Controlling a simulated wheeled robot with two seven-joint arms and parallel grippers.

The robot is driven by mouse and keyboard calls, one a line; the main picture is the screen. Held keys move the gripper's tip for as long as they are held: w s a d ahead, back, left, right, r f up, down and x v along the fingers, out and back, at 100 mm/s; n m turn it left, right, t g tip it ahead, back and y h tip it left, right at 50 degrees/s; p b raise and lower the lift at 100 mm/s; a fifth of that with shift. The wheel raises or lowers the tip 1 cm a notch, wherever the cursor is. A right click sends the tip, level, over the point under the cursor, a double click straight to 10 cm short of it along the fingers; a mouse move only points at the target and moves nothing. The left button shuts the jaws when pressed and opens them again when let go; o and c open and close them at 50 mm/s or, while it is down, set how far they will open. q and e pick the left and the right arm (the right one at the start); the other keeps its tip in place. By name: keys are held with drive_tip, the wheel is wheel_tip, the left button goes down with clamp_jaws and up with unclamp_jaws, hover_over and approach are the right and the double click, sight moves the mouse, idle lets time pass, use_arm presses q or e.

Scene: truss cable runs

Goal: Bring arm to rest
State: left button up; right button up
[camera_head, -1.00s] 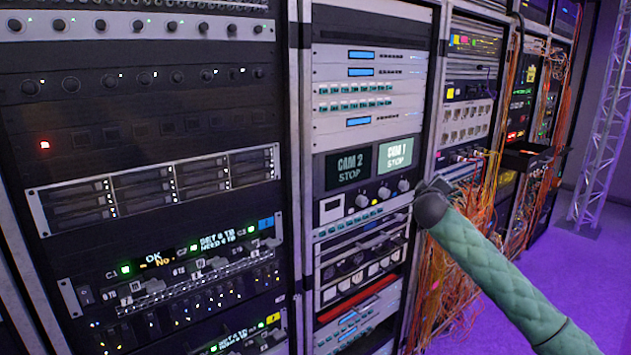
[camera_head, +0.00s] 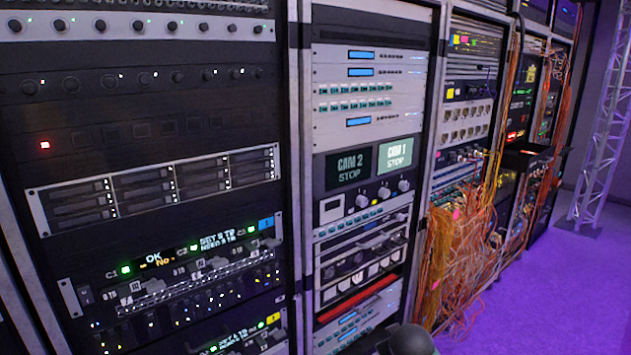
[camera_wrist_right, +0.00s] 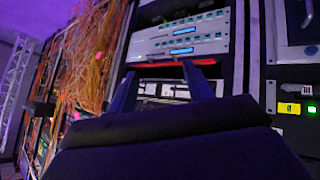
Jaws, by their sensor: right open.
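My right gripper (camera_wrist_right: 160,76) shows in the right wrist view with its two dark fingers spread apart. Nothing is held between them. Behind the fingers is a rack front with pale panels (camera_wrist_right: 180,38), a red strip and blue displays. I cannot tell the exact gap between the fingertips and the rack. In the head view only a dark rounded piece of my right arm (camera_head: 408,341) shows at the bottom edge, in front of the middle rack. My left arm and gripper are not in view.
Equipment racks stand in a row, with the CAM 1 and CAM 2 screens (camera_head: 372,165) in the middle one. Loose orange cables (camera_head: 462,255) hang from the rack to the right. A metal truss (camera_head: 603,140) stands at far right. The purple floor (camera_head: 560,290) is clear.

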drive_tip(key=s+a+f+g, duration=0.1)
drive_tip(key=s+f+g, duration=0.1)
drive_tip(key=s+f, duration=0.7)
drive_tip(key=s+a+f+m+g+y, duration=0.1)
drive_tip(key=s+a+f+g, duration=0.1)
drive_tip(key=s+f, duration=0.7)
drive_tip(key=s+a+f+m+g, duration=0.1)
drive_tip(key=s+f+g, duration=0.2)
drive_tip(key=s+f, duration=0.6)
drive_tip(key=s, duration=1.2)
drive_tip(key=shift+s+a+f+y, duration=0.15)
drive_tip(key=shift+a+f+y, duration=0.1)
drive_tip(key=shift+y, duration=0.05)
